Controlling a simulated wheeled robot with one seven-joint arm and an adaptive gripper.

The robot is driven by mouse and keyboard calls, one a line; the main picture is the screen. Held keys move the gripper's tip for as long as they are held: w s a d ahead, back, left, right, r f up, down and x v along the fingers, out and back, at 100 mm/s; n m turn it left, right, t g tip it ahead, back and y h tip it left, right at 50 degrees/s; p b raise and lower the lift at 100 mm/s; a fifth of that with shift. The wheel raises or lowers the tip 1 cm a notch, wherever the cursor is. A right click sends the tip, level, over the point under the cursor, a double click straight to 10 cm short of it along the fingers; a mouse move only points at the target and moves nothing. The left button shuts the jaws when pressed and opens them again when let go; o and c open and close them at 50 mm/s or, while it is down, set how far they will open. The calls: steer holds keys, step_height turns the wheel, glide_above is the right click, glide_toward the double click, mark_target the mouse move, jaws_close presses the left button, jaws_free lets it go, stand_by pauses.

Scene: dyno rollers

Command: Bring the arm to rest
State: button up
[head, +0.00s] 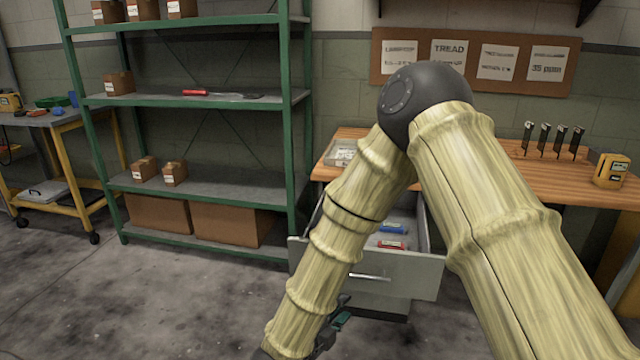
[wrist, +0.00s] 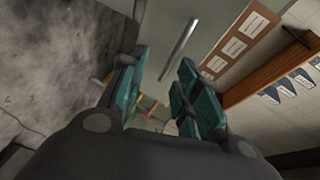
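My arm reaches in from the right of the head view, bends at a dark elbow and slopes down to the lower middle. My gripper (head: 335,325) is partly hidden behind my forearm there, in front of the open drawer. In the wrist view, the two teal-padded fingers of my gripper (wrist: 162,92) stand apart with a gap between them. Nothing shows held between them.
A grey drawer (head: 405,275) stands pulled out below the wooden workbench (head: 570,187), with a blue item (head: 393,229) and a red item (head: 392,245) inside. A green shelf rack (head: 200,189) stands to the left. The concrete floor (head: 180,310) at lower left is clear.

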steer(key=s+d+f+n+g+y, duration=0.1)
steer(key=d+f+n+y, duration=0.2)
steer(key=f, duration=0.4)
steer(key=s+d+f+n+g+y, duration=0.1)
steer(key=s+d+f+n, duration=0.1)
steer(key=f+n, duration=0.3)
steer(key=s+d+f+n+g+y, duration=0.2)
steer(key=s+d+f+n+g, duration=0.15)
steer(key=s+f, duration=0.45)
steer(key=s+d+f+n+g+y, duration=0.2)
steer(key=s+d+f+n, duration=0.25)
steer(key=s+f, duration=0.4)
steer(key=s+d+f+n+g, duration=0.2)
steer(key=s+d+n+g, duration=0.1)
steer(key=s, duration=0.5)
steer(key=s+d+f+n+g, duration=0.1)
steer(key=s+d+n+g, duration=0.2)
steer(key=s, duration=0.5)
step_height(320, 180, up, 23)
steer(key=p, duration=2.3)
steer(key=shift+w+a+f+n+t+y, duration=0.2)
steer(key=shift+w+a+n+t+y, duration=0.1)
steer(key=shift+w+a+t, duration=0.1)
